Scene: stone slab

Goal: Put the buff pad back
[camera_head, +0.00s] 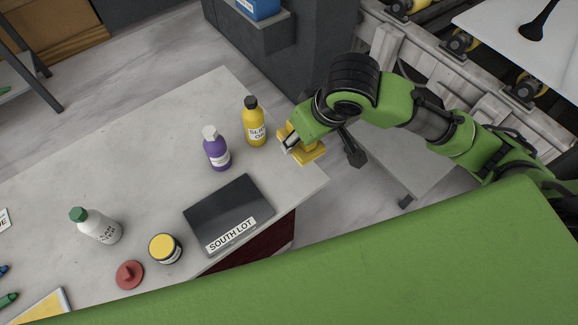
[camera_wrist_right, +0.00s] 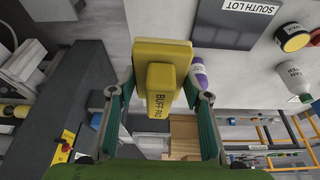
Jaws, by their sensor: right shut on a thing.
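The yellow buff pad (camera_head: 312,153) is at the right end of the stone slab (camera_head: 150,135), near its corner. My right gripper (camera_head: 291,142) is shut on it, coming in from the right. In the right wrist view the buff pad (camera_wrist_right: 160,55) fills the space between the two teal fingers, and its grip block reads BUFF PAD. I cannot tell whether the pad touches the slab or is just above it. A dark flat mat (camera_head: 228,203) labelled SOUTH LOT lies empty at the slab's front edge. My left gripper is not in view.
A yellow bottle (camera_head: 255,125) stands just left of the pad, with a purple bottle (camera_head: 216,152) beyond it. A white bottle (camera_head: 100,226), a yellow-lidded jar (camera_head: 165,248) and a red knobbed disc (camera_head: 130,274) stand further left. The slab's back middle is clear.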

